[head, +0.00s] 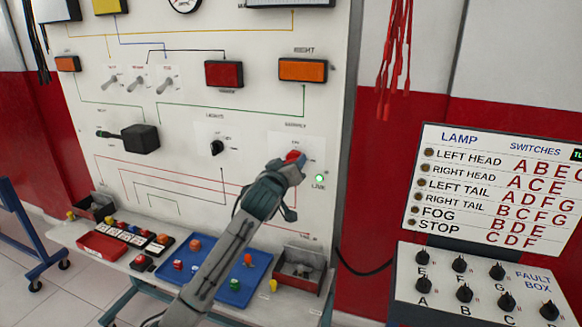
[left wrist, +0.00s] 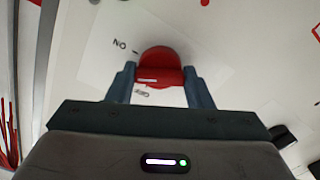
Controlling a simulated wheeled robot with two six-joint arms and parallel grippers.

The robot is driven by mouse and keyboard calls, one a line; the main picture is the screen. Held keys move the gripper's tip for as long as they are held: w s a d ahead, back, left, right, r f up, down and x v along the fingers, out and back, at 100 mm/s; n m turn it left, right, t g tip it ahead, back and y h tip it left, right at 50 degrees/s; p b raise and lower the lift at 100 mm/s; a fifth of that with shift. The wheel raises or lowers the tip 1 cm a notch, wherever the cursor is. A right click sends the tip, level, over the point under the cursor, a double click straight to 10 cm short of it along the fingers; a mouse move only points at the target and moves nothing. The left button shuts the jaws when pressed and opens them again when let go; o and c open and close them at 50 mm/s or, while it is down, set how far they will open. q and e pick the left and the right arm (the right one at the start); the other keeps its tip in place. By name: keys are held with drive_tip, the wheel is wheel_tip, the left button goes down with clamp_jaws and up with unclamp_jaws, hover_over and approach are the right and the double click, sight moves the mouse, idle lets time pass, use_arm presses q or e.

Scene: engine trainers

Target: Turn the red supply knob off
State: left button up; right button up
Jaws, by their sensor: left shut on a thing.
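The red supply knob (head: 292,156) is on the white panel, under the SUPPLY label, and is partly covered by my left gripper (head: 294,168) in the head view. In the left wrist view the knob (left wrist: 160,57) sits between the two fingers of my left gripper (left wrist: 160,82), which is shut on its raised bar. A short white mark is on the bar. The green lamp (head: 320,178) beside the knob is lit. My right gripper is not in view.
A black lights knob (head: 217,147) is left of the supply knob. A fault box (head: 420,290) with several black knobs stands at the right. Red leads (head: 395,50) hang at upper right.

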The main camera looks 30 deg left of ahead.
use_arm(q)
drive_tip(key=shift+n+b, duration=2.3)
drive_tip(key=shift+n, duration=4.1)
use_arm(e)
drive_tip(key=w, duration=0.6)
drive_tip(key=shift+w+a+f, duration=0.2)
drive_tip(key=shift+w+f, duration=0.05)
use_arm(q)
drive_tip(key=o, duration=1)
